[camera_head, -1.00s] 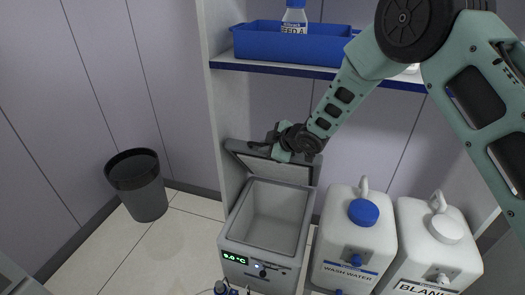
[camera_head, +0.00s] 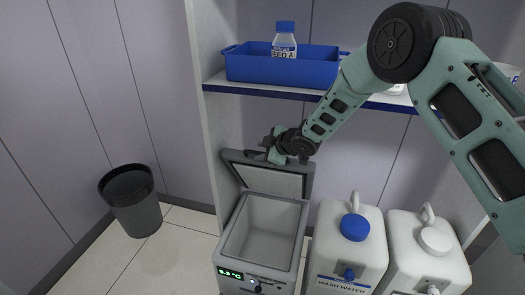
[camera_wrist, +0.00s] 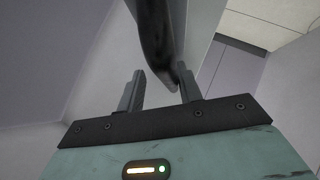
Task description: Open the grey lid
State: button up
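The grey lid (camera_head: 268,179) stands raised at the back of the grey cooler box (camera_head: 232,236), tilted up with its inner panel facing forward. The open box shows an empty grey interior. My gripper (camera_head: 268,147) is at the lid's upper edge in the head view. In the wrist view my gripper (camera_wrist: 161,90) has its two fingers apart, with a dark curved edge, seemingly the lid's (camera_wrist: 157,40), reaching between them. It lies near the right finger; whether it touches is unclear.
A wash water canister (camera_head: 346,255) and a second white canister (camera_head: 428,262) stand right of the box. A blue tray (camera_head: 275,69) with a bottle (camera_head: 284,40) is on the shelf above. A dark bin (camera_head: 132,202) stands on the floor at left.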

jog(key=p+v, duration=0.1)
jog(key=v, duration=1.6)
jog(key=shift+s+d+r, duration=0.1)
jog(key=shift+s+d, duration=0.05)
